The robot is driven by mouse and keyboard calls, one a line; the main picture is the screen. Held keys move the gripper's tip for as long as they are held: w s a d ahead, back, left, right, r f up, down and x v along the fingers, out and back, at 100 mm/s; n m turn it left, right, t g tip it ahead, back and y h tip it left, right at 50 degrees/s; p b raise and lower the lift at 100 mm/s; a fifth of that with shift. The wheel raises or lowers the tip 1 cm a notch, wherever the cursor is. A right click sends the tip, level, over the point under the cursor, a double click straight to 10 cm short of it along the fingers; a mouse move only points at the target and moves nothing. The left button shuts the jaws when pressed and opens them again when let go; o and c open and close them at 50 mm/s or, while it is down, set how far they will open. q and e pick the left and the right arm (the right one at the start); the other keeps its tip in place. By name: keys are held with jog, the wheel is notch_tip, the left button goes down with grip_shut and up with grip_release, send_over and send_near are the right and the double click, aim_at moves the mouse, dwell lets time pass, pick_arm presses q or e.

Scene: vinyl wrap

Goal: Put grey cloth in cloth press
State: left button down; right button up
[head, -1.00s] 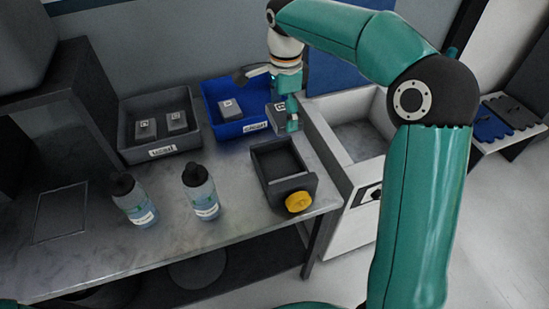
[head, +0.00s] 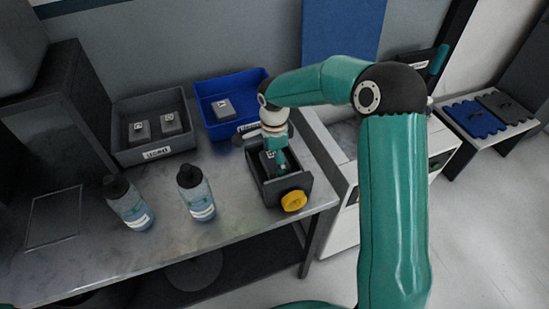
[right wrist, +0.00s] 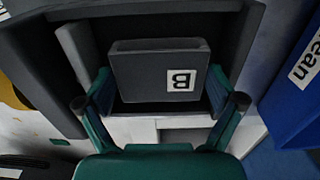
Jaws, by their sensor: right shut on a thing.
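The grey cloth (head: 267,158) is a small folded block with a white label. My right gripper (head: 278,162) is shut on it and holds it at the opening of the cloth press (head: 303,184), a dark grey open box with a yellow knob (head: 293,201). In the right wrist view the cloth (right wrist: 150,62) shows a "B" label between the two fingers (right wrist: 160,88), within the outline of the press (right wrist: 252,22). I cannot tell whether the cloth touches the press floor. My left gripper is not in view.
A blue bin (head: 205,90) with a grey block stands behind the press. A grey bin (head: 120,120) with two labelled blocks is to its left. A white bin (head: 340,215) adjoins the right edge.

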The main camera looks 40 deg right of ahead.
aim_at(274, 159)
jog(key=shift+f, duration=0.2)
jog(key=o, duration=0.7)
jog(key=shift+c, duration=0.2)
jog(key=shift+r, duration=0.1)
notch_tip(274, 159, up, 12)
dwell(0.4)
